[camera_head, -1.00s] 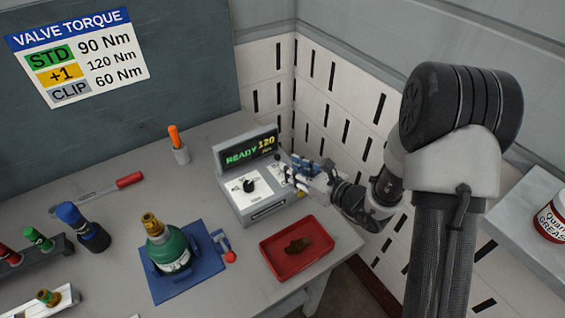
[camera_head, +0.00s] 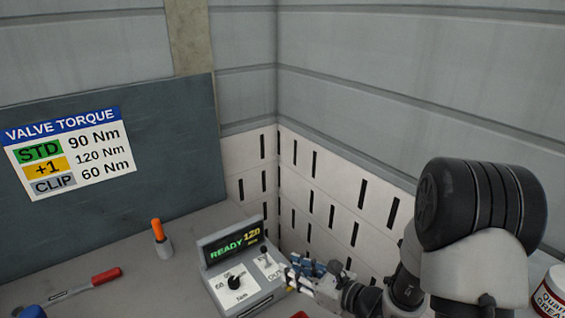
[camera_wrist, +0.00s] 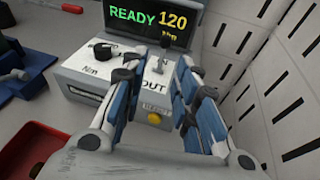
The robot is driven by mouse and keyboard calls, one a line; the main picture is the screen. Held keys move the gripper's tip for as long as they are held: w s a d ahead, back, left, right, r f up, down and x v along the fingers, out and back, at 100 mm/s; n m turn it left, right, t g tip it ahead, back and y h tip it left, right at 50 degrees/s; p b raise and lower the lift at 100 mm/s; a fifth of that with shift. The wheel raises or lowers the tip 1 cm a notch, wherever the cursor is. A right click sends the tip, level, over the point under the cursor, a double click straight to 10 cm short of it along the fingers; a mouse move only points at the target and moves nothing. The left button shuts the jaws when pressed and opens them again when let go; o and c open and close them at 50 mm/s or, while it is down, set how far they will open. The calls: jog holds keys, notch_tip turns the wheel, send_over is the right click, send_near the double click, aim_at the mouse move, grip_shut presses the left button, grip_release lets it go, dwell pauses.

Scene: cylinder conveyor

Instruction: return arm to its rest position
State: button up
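My gripper (camera_head: 312,272) is at the right side of a grey control box (camera_head: 243,289), whose display reads READY 120 and which has a black dial on its face. In the wrist view my gripper (camera_wrist: 160,95) has its two blue-padded fingers apart with nothing between them. The control box (camera_wrist: 85,75) lies just beyond the fingers, with a small lever and a yellow button showing between them. I cannot tell whether a finger touches the box.
A red tray (camera_wrist: 30,150) is at the lower left of the wrist view. A red-handled tool (camera_head: 100,278) and an orange-handled item in a holder (camera_head: 162,240) stand or lie on the bench. The slotted white wall (camera_head: 325,190) is close behind my gripper. A grease tub (camera_head: 553,298) is at right.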

jog(key=s+a+r+n+g+y, duration=0.2)
jog(key=s+a+r+n+g, duration=0.35)
jog(key=s+r+n, duration=0.2)
jog(key=s+a+r+n+g+h, duration=0.1)
jog(key=s+r+n+g+h, duration=0.25)
jog(key=s+n, duration=0.65)
jog(key=s+d+r+n+t+h, duration=0.1)
jog(key=s+d+n+h, duration=0.3)
jog(key=d, duration=0.4)
jog(key=s+d+r+n+t+h, duration=0.2)
jog(key=s+d+n+h, duration=0.2)
jog(key=d, duration=0.4)
jog(key=shift+s+r+n+h, duration=0.3)
jog(key=shift+s+n+h, duration=0.05)
jog(key=shift+n+h, duration=0.55)
jog(key=shift+s+a, duration=0.1)
jog(key=shift+a, duration=0.05)
